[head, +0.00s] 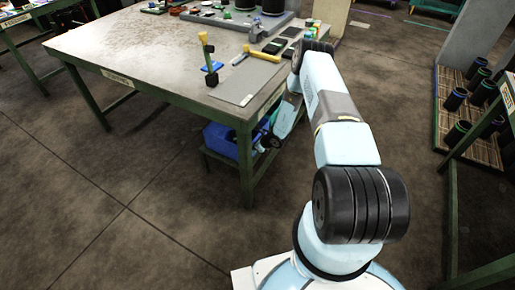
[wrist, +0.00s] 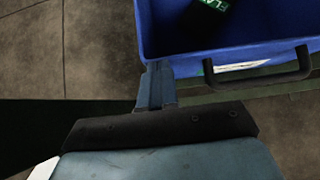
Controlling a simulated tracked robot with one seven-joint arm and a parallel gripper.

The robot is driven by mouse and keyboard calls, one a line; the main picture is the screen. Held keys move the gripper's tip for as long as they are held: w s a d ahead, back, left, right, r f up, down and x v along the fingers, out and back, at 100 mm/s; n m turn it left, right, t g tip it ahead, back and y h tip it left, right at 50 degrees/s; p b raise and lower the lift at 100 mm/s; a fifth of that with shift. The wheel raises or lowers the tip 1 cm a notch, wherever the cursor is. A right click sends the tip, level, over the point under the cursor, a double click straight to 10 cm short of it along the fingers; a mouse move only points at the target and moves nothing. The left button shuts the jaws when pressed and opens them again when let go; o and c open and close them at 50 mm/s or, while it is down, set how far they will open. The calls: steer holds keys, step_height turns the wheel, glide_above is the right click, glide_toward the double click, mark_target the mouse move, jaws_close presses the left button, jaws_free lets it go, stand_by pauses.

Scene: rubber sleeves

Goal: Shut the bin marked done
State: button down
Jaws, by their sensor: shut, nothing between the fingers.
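A blue bin (head: 220,141) sits low under the near corner of the workbench, on a lower shelf. In the wrist view the bin (wrist: 165,40) is open at the top. Inside it lies a black thing (wrist: 205,15) with a green label, partly cut off. A black handle (wrist: 262,75) and a whitish label (wrist: 245,66) are on its near face; the label's writing is not readable. My gripper (wrist: 155,85) is shut and empty at the bin's near left corner; I cannot tell whether it touches. In the head view my gripper (head: 272,141) is beside the bin, partly hidden.
The workbench top (head: 125,45) is above the bin, and a green table leg (head: 246,165) stands close to my gripper. Tools and small parts lie on the bench. A rack with dark cylinders (head: 470,95) stands at the right. The floor at the left is clear.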

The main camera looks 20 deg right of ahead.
steer(key=shift+w+a+r, duration=0.15)
steer(key=shift+w+a, duration=0.1)
steer(key=shift+a, duration=0.05)
steer(key=s+d+r, duration=0.6)
steer(key=s+d, duration=0.2)
steer(key=shift+d+r, duration=0.3)
steer(key=shift+d, duration=0.05)
steer(key=shift+s, duration=0.15)
